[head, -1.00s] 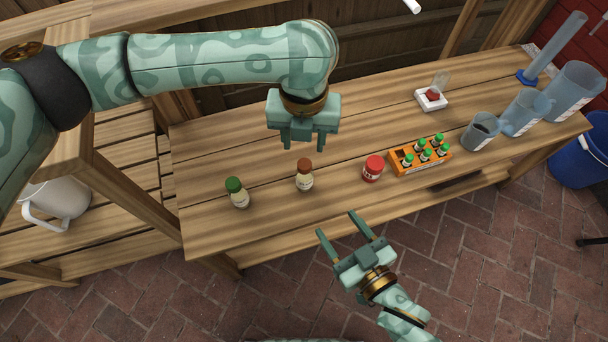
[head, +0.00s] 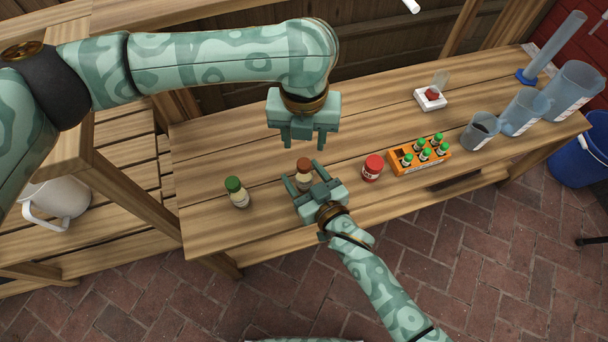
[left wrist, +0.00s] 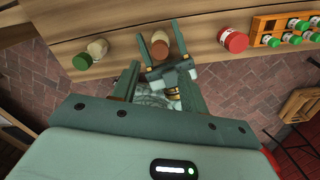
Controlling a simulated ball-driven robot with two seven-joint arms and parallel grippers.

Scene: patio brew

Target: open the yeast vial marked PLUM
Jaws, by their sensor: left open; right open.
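A pale vial with a brown cap (head: 304,167) stands upright on the bench; it also shows in the left wrist view (left wrist: 159,47). A similar vial with a green cap (head: 236,190) stands to its left. The label words are too small to read, so I cannot tell which is PLUM. My right gripper (head: 304,177) is open, with its fingers on either side of the brown-capped vial, low near the bench; contact is unclear. My left gripper (head: 303,144) is open and empty, pointing down above and behind that vial.
A red-lidded jar (head: 372,167) stands right of the right gripper. The bench (head: 225,150) is clear at the back left.

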